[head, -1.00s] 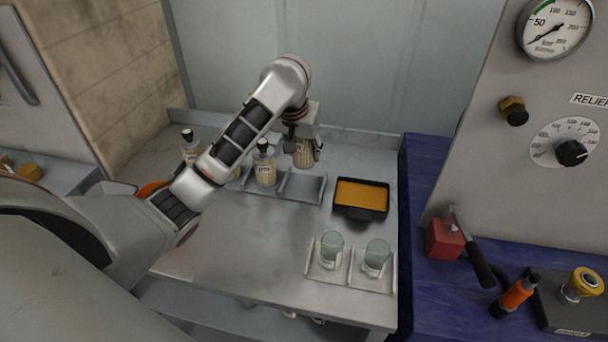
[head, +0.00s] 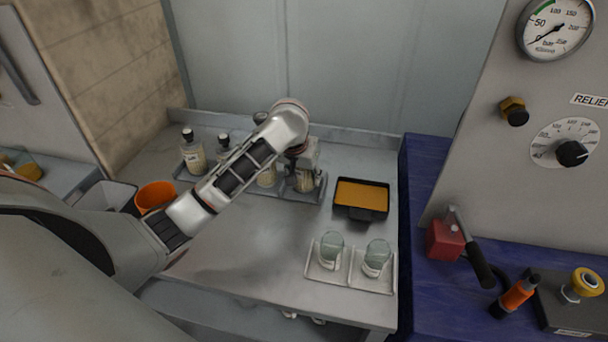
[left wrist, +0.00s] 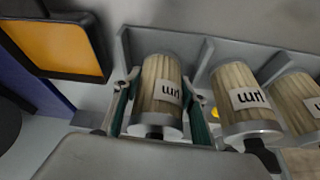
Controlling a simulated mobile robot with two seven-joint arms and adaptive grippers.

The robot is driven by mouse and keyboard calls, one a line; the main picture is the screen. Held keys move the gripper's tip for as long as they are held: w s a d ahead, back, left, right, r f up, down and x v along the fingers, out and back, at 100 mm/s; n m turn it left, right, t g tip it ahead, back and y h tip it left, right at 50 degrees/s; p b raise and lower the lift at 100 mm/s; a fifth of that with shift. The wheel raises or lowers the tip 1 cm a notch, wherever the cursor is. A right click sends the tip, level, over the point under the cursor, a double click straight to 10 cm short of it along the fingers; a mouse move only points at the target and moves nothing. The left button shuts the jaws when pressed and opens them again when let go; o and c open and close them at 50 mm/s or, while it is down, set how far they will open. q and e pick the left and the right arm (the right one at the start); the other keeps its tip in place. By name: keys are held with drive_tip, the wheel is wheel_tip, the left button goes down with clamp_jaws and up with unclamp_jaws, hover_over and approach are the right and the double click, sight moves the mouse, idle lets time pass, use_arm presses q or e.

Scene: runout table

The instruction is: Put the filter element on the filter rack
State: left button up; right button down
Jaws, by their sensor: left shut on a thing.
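My left gripper (head: 305,178) is shut on a filter element (left wrist: 161,92), a pleated cream cylinder with metal ends and a white label. The element is upright or nearly so, at the end compartment of the grey filter rack (left wrist: 207,52). In the head view the gripper and wrist hide most of it, at the rack's right end. Whether it rests on the rack floor I cannot tell. Other filter elements stand in the rack beside it, one close by (left wrist: 243,98) and one at the far left end (head: 193,157). My right gripper is not in view.
A black tray with an orange face (head: 361,197) lies just right of the rack. An orange cup (head: 155,195) is at left. The middle of the metal table is clear.

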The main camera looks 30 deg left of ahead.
use_arm(q)
drive_tip(key=shift+f, duration=0.1)
drive_tip(key=o, duration=0.9)
drive_tip(key=shift+o, duration=0.2)
drive_tip(key=shift+r, duration=0.25)
drive_tip(key=v, duration=1.1)
drive_tip(key=shift+s+r, duration=0.15)
drive_tip(key=shift+r, duration=0.25)
